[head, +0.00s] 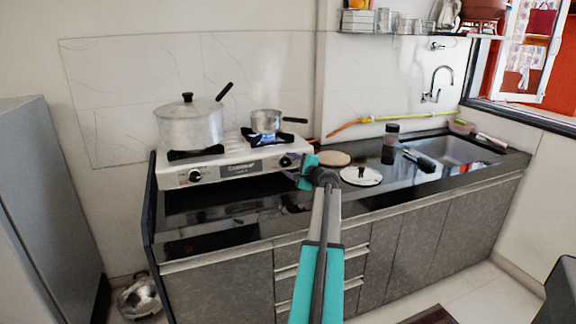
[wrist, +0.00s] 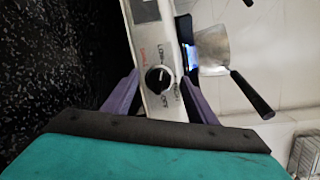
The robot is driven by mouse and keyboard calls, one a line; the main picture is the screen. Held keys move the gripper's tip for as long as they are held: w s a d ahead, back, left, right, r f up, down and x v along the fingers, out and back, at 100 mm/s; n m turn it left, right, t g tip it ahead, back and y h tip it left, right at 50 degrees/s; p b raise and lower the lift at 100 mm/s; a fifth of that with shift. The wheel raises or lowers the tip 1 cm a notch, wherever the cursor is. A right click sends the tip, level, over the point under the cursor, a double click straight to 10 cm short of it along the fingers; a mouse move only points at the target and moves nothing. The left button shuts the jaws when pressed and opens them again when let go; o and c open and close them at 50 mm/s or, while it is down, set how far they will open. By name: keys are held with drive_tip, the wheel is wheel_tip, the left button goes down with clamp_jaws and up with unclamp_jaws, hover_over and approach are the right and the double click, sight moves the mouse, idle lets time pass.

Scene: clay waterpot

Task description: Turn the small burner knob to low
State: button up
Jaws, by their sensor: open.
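The small burner knob (wrist: 158,79) is black and round on the white front panel of the stove (wrist: 150,45). Printed labels surround it in the wrist view; I cannot tell surely which its pointer faces. In the head view the knob (head: 285,161) is at the right of the stove front. My gripper (head: 303,172) is just right of it. In the wrist view the purple fingers of my gripper (wrist: 160,84) are spread, one on each side of the knob, without visible contact. A blue flame (head: 266,137) burns under the small saucepan (head: 265,122).
A large lidded pot (head: 190,125) stands on the left burner, above the other knob (head: 194,175). The saucepan handle (head: 295,120) points right. A white lid (head: 361,176) and a wooden disc (head: 333,159) lie right of the stove. The black counter front is clear.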

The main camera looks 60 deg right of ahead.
drive_tip(key=v, duration=1.2)
drive_tip(key=shift+s, duration=0.25)
